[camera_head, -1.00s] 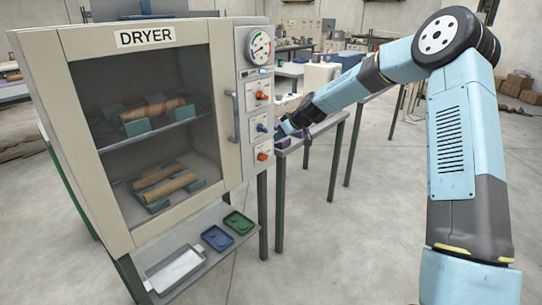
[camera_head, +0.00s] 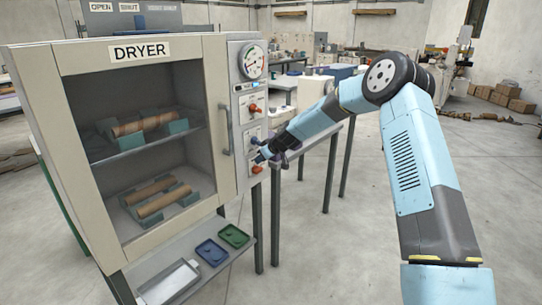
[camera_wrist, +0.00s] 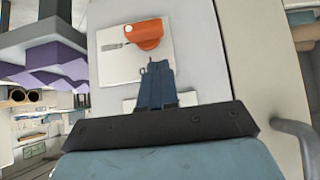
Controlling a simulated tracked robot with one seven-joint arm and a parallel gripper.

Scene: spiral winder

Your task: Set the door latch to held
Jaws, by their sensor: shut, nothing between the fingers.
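The dryer (camera_head: 130,240) is a cream cabinet with a glass-fronted door at the left of the head view. Its side panel carries a gauge, an upper orange knob (camera_head: 254,108), a blue knob (camera_head: 254,141) and a lower orange knob (camera_head: 256,169). Their small labels are unreadable, so I cannot tell which is the door latch. My gripper (camera_head: 259,158) is shut and empty close to the panel, between the blue and lower orange knobs. In the wrist view the shut fingers (camera_wrist: 156,72) point at an orange knob (camera_wrist: 147,34) on a white plate; contact is unclear.
The door handle (camera_head: 225,130) stands out left of the panel and shows in the wrist view (camera_wrist: 295,135). A shelf below holds a metal tray (camera_head: 172,282), a blue tray (camera_head: 211,252) and a green tray (camera_head: 234,236). A table with purple blocks (camera_wrist: 50,65) is beside the panel.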

